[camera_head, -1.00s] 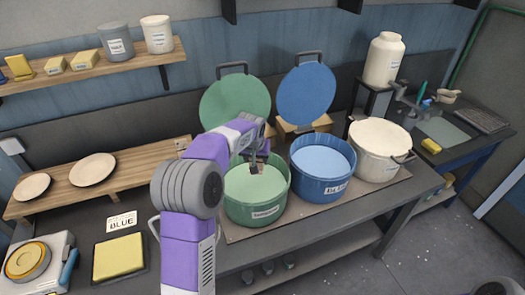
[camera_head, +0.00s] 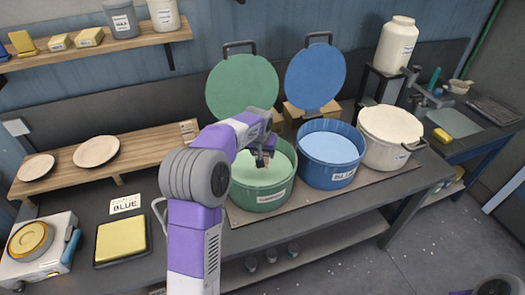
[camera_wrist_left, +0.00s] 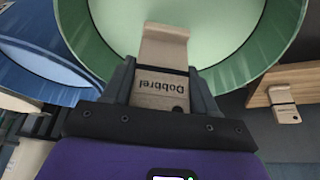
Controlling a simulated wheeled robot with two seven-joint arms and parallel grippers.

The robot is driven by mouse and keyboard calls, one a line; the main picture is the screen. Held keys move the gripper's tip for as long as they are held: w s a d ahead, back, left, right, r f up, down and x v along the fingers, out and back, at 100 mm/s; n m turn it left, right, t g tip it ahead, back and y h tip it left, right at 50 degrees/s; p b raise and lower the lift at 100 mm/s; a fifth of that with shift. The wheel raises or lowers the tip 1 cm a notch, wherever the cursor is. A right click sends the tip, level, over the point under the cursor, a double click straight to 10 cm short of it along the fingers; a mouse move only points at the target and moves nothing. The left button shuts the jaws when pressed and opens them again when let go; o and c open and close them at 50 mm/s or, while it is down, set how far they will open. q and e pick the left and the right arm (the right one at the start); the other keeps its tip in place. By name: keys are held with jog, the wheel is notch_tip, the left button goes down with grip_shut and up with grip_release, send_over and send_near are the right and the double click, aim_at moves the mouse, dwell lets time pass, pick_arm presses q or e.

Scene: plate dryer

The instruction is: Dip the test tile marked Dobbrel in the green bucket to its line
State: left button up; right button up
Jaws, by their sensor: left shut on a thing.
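My left gripper (camera_head: 264,158) is over the liquid in the open green bucket (camera_head: 262,200). It is shut on the tan test tile marked Dobbrel (camera_wrist_left: 158,88), whose name reads upside down in the left wrist view. A dark line crosses the tile just beyond the name, and its far end flares out over the pale green liquid (camera_wrist_left: 215,25). That end looks plain tan; I cannot tell whether it touches the liquid. In the head view the tile is small and mostly hidden by the gripper. My right gripper is not in view.
Green (camera_head: 243,88) and blue (camera_head: 314,75) lids stand upright behind. Another tile (camera_wrist_left: 287,112) is at the wooden rack (camera_head: 130,158). A yellow pad (camera_head: 121,240) lies left.

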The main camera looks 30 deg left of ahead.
pick_arm(q)
notch_tip(320, 180, down, 10)
jog(key=b, duration=0.7)
jog(key=shift+f, duration=0.2)
dwell(0.8)
jog(key=shift+s+f, duration=0.1)
jog(key=shift+f, duration=0.4)
dwell(1.8)
jog(key=shift+r+p, duration=5.25)
jog(key=shift+r, duration=1.95)
